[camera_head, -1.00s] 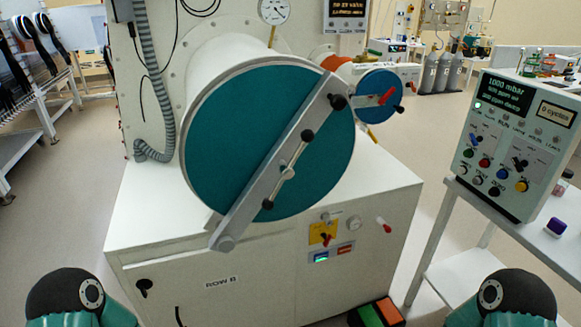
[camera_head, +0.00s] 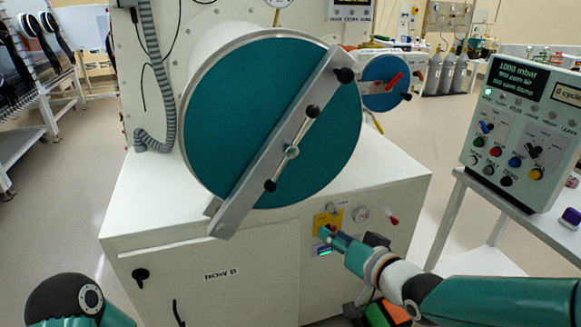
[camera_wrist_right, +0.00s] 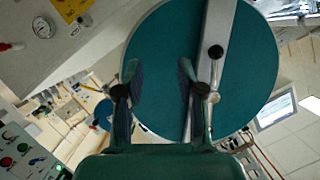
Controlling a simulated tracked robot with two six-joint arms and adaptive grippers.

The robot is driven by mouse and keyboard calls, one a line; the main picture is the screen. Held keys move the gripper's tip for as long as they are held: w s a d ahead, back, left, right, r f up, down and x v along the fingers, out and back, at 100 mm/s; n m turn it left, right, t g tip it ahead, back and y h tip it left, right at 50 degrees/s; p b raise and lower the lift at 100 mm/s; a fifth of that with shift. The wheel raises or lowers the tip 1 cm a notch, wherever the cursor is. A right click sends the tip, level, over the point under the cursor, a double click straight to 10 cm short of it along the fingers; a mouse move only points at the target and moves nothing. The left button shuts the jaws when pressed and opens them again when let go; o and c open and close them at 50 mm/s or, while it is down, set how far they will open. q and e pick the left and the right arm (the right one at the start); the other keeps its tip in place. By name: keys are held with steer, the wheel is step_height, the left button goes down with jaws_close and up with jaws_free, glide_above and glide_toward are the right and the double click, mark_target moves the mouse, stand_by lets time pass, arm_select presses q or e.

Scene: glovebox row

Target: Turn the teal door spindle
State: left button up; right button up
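The large round teal door (camera_head: 235,130) is closed on the front of the white cabinet, with a grey bar slanting across it. The spindle (camera_head: 291,152), a metal cross-handle with black knobs, sits at the middle of that bar and lies roughly along it. My right gripper (camera_head: 328,234) is below and right of the spindle, apart from it, in front of the cabinet. In the right wrist view my right gripper (camera_wrist_right: 160,72) has its fingers apart with nothing between them. The spindle (camera_wrist_right: 201,90) there is partly hidden behind the right finger. My left gripper is out of view.
A gauge (camera_head: 361,214) and yellow switch plate (camera_head: 327,222) are close to my right gripper. A control box (camera_head: 520,130) stands on a table at right. Open floor lies at left.

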mark_target(290, 152)
step_height(290, 152, up, 13)
steer(key=s+a+n+t+y, duration=0.1)
steer(key=t+y, duration=0.1)
steer(key=t, duration=0.1)
arm_select(q)
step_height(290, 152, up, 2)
steer(key=p, duration=0.2)
steer(key=shift+p, duration=0.4)
arm_select(e)
steer(key=x, duration=1.6)
steer(key=shift+a+f, duration=0.25)
steer(key=shift+c, duration=0.2)
jaws_close()
